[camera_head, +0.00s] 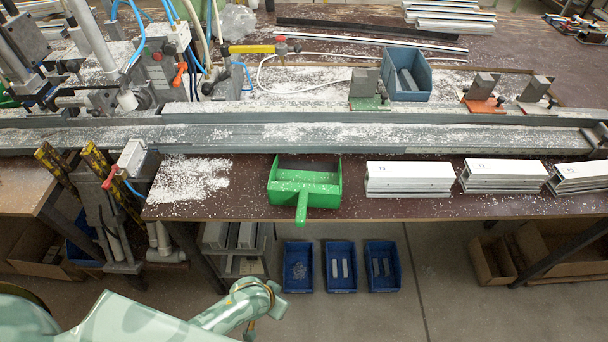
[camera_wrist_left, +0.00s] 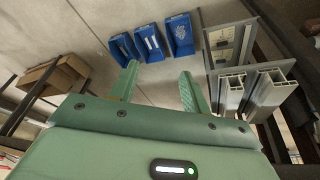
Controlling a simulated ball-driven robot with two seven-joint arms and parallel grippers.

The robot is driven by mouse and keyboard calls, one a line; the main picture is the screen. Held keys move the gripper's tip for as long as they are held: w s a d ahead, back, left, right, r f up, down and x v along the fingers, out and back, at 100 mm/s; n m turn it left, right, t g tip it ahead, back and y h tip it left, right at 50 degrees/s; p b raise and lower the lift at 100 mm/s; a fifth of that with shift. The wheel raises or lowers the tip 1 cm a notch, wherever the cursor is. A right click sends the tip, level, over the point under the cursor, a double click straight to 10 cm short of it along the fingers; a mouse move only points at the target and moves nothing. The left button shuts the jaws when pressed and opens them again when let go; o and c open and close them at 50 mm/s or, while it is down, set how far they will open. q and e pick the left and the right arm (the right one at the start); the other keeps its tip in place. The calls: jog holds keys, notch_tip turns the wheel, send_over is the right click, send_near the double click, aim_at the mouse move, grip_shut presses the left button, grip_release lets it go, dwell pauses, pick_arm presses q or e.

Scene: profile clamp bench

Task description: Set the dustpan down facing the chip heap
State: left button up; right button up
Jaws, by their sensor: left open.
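The green dustpan (camera_head: 305,186) rests on the near strip of the brown bench, with its handle pointing towards the front edge. Its open side appears to face the clamp rail at the back, not the heap. The pale chip heap (camera_head: 190,179) lies spread on the bench to the left of the dustpan, a gap apart. My left gripper (camera_wrist_left: 160,76) is open and empty in the left wrist view, with blue bins on the floor beyond its fingers. In the head view my left arm is low in front of the bench, and its fingers cannot be made out. My right gripper is not in view.
Stacks of white profiles (camera_head: 409,178) stand right of the dustpan. The long grey clamp rail (camera_head: 350,138) runs behind it. A blue bin (camera_head: 406,76) stands behind the rail. Blue floor bins (camera_head: 341,266) lie below the bench edge. Chips are scattered across the bench.

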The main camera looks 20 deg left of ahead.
pick_arm(q)
jog(key=w+d+r+p, duration=0.3)
jog(key=r, duration=0.5)
jog(key=w+d+r+h+p, duration=0.1)
jog(key=w+d+r+p, duration=0.2)
jog(key=r, duration=0.5)
jog(key=w+d+r+p, duration=0.3)
jog(key=d+r, duration=0.1)
jog(key=r, duration=0.5)
jog(key=w+a+r+n+y+p, duration=0.1)
jog(key=w+a+r, duration=0.1)
jog(key=w+a+r+n+g+y+p, duration=0.1)
jog(key=w+a+r+n, duration=0.1)
jog(key=w+a+r+n+p, duration=0.2)
jog(key=a, duration=0.1)
jog(key=shift+w+a+g+y, duration=0.1)
jog(key=shift+w+g+y, duration=0.2)
jog(key=shift+y, duration=0.1)
jog(key=shift+s, duration=0.1)
jog(key=shift+f, duration=0.1)
